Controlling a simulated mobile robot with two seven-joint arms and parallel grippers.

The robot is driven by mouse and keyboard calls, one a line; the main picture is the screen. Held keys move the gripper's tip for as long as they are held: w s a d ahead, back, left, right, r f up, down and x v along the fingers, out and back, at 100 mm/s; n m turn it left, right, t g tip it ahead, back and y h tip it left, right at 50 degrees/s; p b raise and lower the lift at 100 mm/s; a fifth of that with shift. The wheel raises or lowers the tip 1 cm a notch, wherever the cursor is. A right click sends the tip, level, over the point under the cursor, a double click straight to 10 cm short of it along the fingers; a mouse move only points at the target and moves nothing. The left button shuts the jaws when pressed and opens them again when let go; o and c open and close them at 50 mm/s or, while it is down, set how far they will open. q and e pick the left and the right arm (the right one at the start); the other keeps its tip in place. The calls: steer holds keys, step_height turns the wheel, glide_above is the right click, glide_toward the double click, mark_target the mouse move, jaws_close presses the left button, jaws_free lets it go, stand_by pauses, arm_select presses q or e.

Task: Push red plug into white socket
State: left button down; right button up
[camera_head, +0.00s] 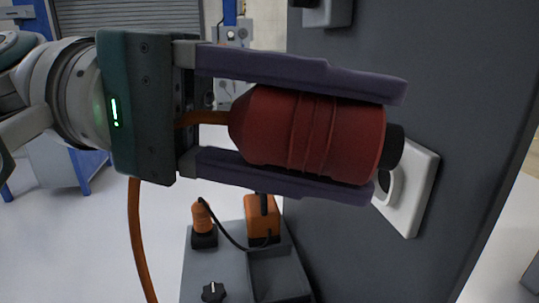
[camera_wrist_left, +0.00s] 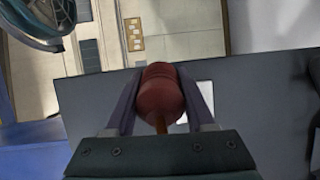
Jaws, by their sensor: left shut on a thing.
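My left gripper (camera_head: 390,140) comes in from the left and is shut on the red plug (camera_head: 310,132), with one purple finger above it and one below. The plug lies roughly level, its black front end pointing right toward the white socket (camera_head: 415,190) on the dark grey panel. The plug's front partly covers the socket's round recess; I cannot tell whether they touch. An orange cable runs from the plug's back and hangs down. In the left wrist view the red plug (camera_wrist_left: 160,92) sits between both fingers, and part of the white socket (camera_wrist_left: 204,92) shows behind. My right gripper is not in view.
The dark grey panel (camera_head: 470,90) stands upright at the right. Below is a grey unit (camera_head: 213,268) with an orange plug (camera_head: 202,218), an orange box (camera_head: 262,216), a black cable and a knob. White floor and a shutter lie behind.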

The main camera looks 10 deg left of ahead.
mark_target(389, 179)
arm_select(q)
steer(key=w+a+f+n+t+b, duration=0.3)
steer(key=w+a+f+n+t, duration=0.15)
steer(key=f+t, duration=0.25)
steer(key=shift+s+r+x, duration=0.1)
steer(key=shift+r+x, duration=0.05)
steer(key=shift+x, duration=0.95)
steer(key=shift+s+r+x, duration=0.1)
steer(key=shift+r+x, duration=0.05)
steer(key=shift+x, duration=0.95)
steer(key=shift+s+r+x, duration=0.1)
steer(key=shift+r+x, duration=0.05)
steer(key=shift+x, duration=0.95)
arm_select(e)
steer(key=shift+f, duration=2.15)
arm_select(q)
steer(key=shift+d, duration=0.1)
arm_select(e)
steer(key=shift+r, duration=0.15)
arm_select(q)
steer(key=shift+w+d, duration=0.2)
steer(key=shift+d, duration=0.4)
steer(key=shift+c, duration=0.9)
jaws_free()
